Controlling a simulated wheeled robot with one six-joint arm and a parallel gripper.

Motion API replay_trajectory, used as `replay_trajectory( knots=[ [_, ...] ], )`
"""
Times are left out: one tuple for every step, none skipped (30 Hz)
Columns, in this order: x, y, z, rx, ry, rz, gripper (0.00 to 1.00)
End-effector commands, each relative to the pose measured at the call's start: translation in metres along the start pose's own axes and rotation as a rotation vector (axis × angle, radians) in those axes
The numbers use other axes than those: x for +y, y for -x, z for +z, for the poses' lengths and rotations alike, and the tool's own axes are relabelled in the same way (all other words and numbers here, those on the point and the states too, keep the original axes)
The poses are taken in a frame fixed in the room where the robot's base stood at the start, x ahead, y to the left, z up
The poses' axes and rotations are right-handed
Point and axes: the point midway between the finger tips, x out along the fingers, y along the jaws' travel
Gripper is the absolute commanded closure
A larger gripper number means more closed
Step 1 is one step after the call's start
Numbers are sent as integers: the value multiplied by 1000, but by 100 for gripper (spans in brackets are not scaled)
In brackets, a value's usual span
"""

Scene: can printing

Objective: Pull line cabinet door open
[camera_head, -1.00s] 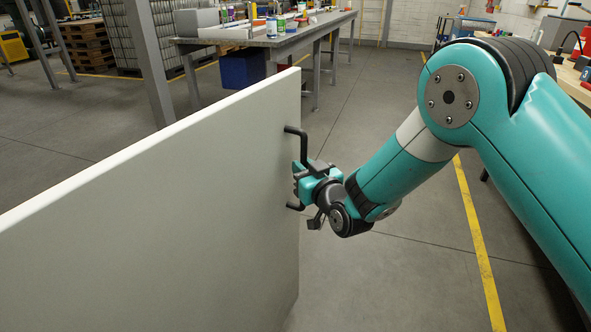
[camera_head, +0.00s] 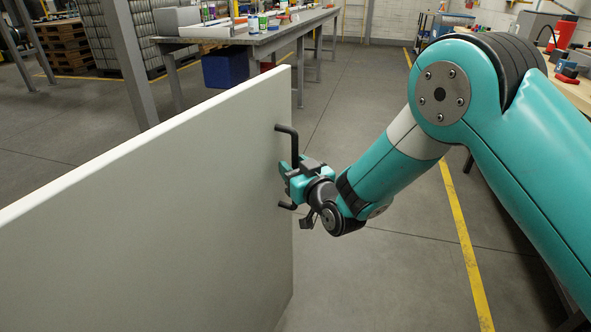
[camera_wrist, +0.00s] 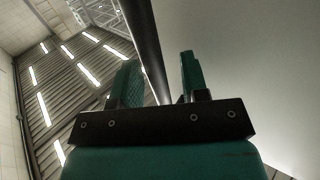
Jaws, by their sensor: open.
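The cabinet door (camera_head: 160,210) is a large white panel standing swung out, filling the left and lower middle of the head view. Its black bar handle (camera_head: 293,143) sits near the door's far vertical edge. My gripper (camera_head: 287,182) is at the lower half of the handle, with its fingers around the bar. In the wrist view my gripper (camera_wrist: 160,78) has its two teal fingers apart, and the dark handle (camera_wrist: 145,40) runs between them. The door face (camera_wrist: 250,70) fills the right of that view. The cabinet body is not in view.
A grey workbench (camera_head: 250,38) with bottles and cans stands behind the door. A wooden-topped bench (camera_head: 575,92) with tools is at the right. Grey floor with a yellow line (camera_head: 462,235) is clear beyond and right of the door.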

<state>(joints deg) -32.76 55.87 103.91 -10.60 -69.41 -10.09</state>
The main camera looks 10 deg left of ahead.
Motion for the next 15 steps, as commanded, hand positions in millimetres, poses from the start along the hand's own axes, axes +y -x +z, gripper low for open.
replay_trajectory(
  knots=[
    [0, 1, 0, 0, -1, 0, 59],
    [1, 3, 1, 0, 0, 0, 59],
    [1, 6, 1, 0, 1, 0, 59],
    [1, 9, 1, 0, 0, 0, 59],
    [1, 12, 2, 0, 0, 0, 59],
    [1, 19, 3, -1, -1, 0, 59],
    [1, 25, 3, -1, -2, 1, 59],
    [1, 31, 2, 0, -2, 2, 59],
    [2, 38, 7, 0, -2, 2, 59],
    [2, 43, 8, 1, -2, 2, 59],
    [2, 49, 9, 0, -1, 2, 59],
    [1, 57, 9, 1, -2, 3, 59],
    [2, 62, 9, 2, -2, 3, 59],
    [1, 66, 9, 2, 0, 3, 59],
    [1, 72, 8, 3, 0, 2, 59]
  ],
)
